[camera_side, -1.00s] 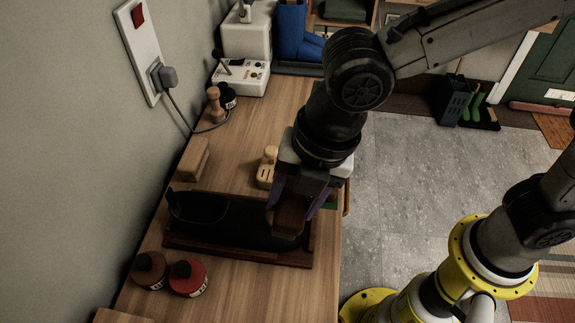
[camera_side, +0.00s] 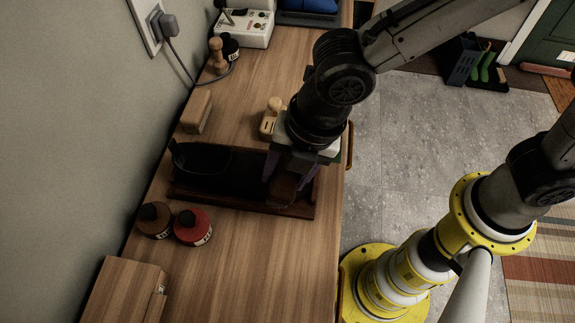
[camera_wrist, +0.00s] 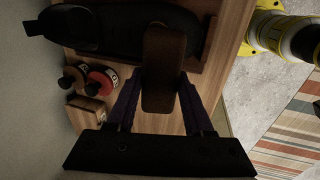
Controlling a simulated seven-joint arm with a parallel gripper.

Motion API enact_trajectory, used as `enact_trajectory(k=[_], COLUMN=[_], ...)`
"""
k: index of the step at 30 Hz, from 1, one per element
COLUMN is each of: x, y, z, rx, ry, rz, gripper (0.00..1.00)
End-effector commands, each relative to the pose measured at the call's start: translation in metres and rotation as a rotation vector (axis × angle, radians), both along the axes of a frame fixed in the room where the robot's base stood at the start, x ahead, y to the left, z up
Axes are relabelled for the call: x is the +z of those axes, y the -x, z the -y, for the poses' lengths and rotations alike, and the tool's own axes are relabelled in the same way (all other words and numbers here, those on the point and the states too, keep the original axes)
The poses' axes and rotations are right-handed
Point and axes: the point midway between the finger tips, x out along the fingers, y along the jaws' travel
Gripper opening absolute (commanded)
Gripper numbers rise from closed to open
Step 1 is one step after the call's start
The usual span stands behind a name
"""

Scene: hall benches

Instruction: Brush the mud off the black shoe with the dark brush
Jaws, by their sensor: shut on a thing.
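The black shoe (camera_side: 203,160) lies on its side or flat in a dark brown wooden tray (camera_side: 230,203) on the bench, its opening toward the left. In the wrist view the shoe (camera_wrist: 125,28) spans the top. My gripper (camera_side: 291,180) is shut on the dark brush (camera_side: 285,187), above the right end of the shoe. In the wrist view the brown brush (camera_wrist: 163,70) stands between my two purple fingers, its far end overlapping the shoe. I cannot tell whether the bristles touch the shoe. No mud is clearly visible in this dim light.
A brown-capped jar (camera_side: 153,219) and a red jar (camera_side: 193,227) stand in front of the tray. A wooden block (camera_side: 197,111) and a light wooden brush (camera_side: 270,115) are behind it. A wooden box (camera_side: 125,292) is at the near left. Bare bench lies at the front right.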

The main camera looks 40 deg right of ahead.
Motion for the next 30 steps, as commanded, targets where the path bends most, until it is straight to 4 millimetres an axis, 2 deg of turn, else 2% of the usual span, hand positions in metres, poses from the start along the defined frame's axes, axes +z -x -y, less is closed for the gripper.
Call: enact_trajectory(k=[15,30], x=[0.0000,-0.0083], y=[-0.0002,-0.0019], z=[-0.0002,-0.0019], rx=[0.000,0.000], ry=[-0.001,-0.001], rz=[0.001,0.001], gripper=[0.07,0.07])
